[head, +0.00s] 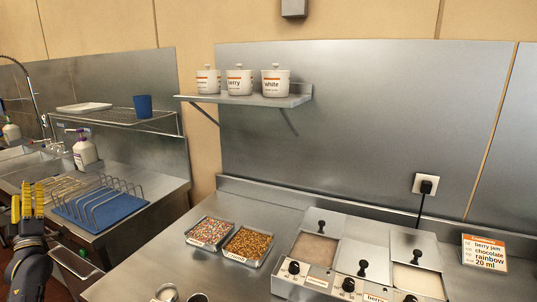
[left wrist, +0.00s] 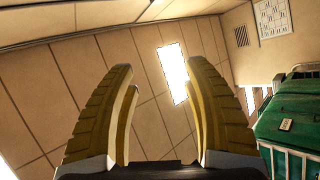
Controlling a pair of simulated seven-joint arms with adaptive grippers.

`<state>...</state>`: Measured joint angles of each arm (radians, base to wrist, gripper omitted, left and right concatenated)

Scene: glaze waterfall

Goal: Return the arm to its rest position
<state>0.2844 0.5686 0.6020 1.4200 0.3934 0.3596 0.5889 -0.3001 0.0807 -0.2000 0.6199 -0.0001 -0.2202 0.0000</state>
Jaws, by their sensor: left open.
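My left gripper (head: 27,200) is at the lower left of the head view, with its yellow fingers pointing up. It is in front of the sink counter and clear of the things on it. In the left wrist view the two yellow fingers (left wrist: 160,115) stand wide apart with nothing between them, so it is open and empty. Behind them the wrist view shows a tiled wall or ceiling and a bright panel. My right gripper is not in either view.
A blue mat with a wire rack (head: 98,203) lies beside the left gripper. The steel worktop (head: 140,275) holds two topping trays (head: 247,244) and lidded warmers (head: 318,247). A shelf (head: 255,100) bears white jars. A green container (left wrist: 290,115) shows in the wrist view.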

